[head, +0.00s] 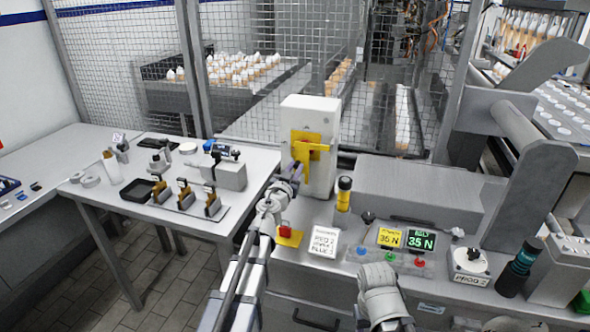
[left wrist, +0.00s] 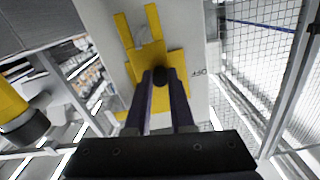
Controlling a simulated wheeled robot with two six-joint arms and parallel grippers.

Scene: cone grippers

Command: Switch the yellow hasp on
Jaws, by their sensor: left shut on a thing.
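The yellow hasp (head: 305,136) is on the front of an upright white box (head: 313,106). It has a yellow plate and a yellow bar across it. In the left wrist view the hasp (left wrist: 153,58) shows its plate, two upright yellow strips and a dark round knob (left wrist: 160,75). My left gripper (head: 298,170) is at the lower left of the hasp. Its two dark purple fingers (left wrist: 161,88) are shut on the dark knob, and they hide part of the plate. My right arm shows at the bottom of the head view, but its gripper is not seen.
A yellow-and-black cylinder (head: 343,194) stands just right of the white box. A mesh fence (head: 115,70) stands behind. Force displays (head: 421,240) are to the right.

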